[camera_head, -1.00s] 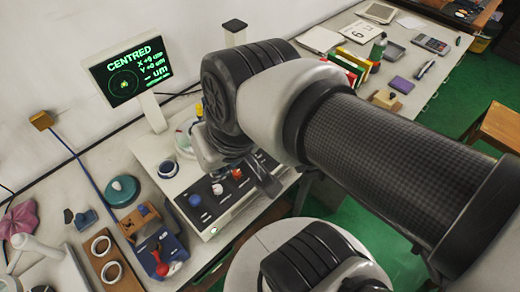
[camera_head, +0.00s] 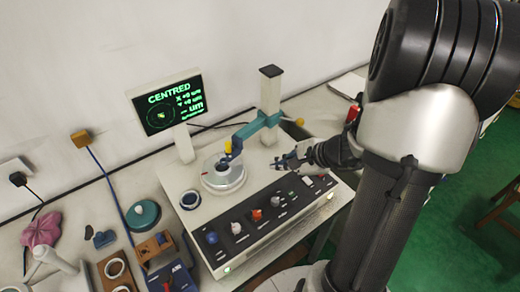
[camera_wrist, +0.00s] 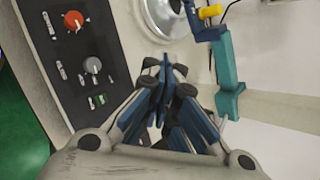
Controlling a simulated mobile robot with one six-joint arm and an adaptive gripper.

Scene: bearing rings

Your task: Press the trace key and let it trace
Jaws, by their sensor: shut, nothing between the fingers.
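The tester's control panel (camera_head: 262,222) has a blue knob, grey knobs, an orange-red knob (camera_head: 257,214) and small keys towards its right end. I cannot read which key is the trace key. In the wrist view, a red knob (camera_wrist: 74,20), a grey knob (camera_wrist: 92,65) and a small green-lit key (camera_wrist: 98,99) show. My gripper (camera_head: 281,160) is shut and empty, above the tester's right part; its fingers also show in the wrist view (camera_wrist: 165,66), beside the panel. A ring part sits on the round turntable (camera_head: 223,180), with the teal probe arm (camera_head: 256,125) over it.
The probe column (camera_head: 270,95) stands behind my gripper. A dark ring (camera_head: 190,200) lies left of the turntable. A teal round object (camera_head: 143,214) and wooden blocks lie further left.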

